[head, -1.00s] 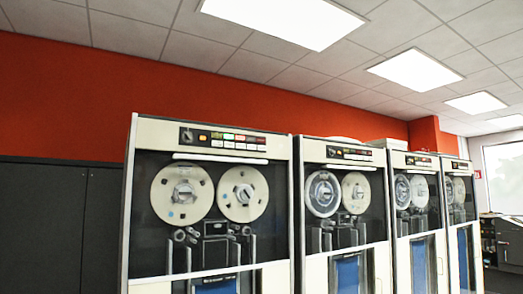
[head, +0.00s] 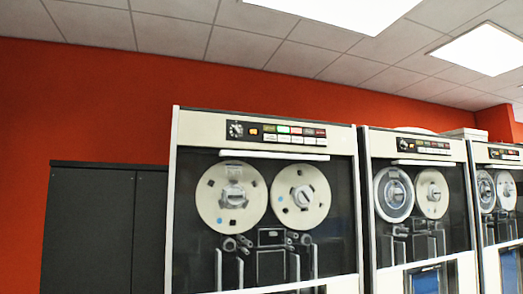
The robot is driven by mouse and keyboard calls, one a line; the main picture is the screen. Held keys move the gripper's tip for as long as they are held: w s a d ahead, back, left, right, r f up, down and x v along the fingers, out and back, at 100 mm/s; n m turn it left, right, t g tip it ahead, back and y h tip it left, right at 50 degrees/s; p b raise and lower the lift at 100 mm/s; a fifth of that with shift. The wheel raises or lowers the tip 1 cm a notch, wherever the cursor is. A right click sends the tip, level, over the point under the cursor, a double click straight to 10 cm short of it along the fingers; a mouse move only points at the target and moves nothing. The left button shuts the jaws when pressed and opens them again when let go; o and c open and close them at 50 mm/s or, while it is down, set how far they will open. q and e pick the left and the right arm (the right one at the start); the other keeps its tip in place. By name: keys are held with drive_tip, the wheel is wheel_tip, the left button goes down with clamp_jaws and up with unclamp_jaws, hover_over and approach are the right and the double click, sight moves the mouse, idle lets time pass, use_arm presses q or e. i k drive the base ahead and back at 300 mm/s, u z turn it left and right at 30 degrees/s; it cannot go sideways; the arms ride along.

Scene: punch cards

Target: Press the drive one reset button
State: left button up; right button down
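The nearest tape drive (head: 265,200) stands left of centre in the head view, a tall cream-framed cabinet with two pale reels behind dark glass. Its control panel (head: 276,133) runs along the top, with a round dial at the left, a lit orange button and rows of small coloured and white buttons. The labels are too small to read, so I cannot tell which button is reset or which drive is numbered one. Neither of my grippers shows in the view.
More tape drives stand in a row to the right, the second (head: 420,205) close beside the nearest and the third (head: 500,200) cut by the right edge. A dark cabinet (head: 100,225) stands at the left against the red wall (head: 110,100). The floor is out of view.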

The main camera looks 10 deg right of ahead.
sight(318, 142)
drive_tip(key=u, duration=0.05)
drive_tip(key=i, duration=1.4)
drive_tip(key=z, duration=0.4)
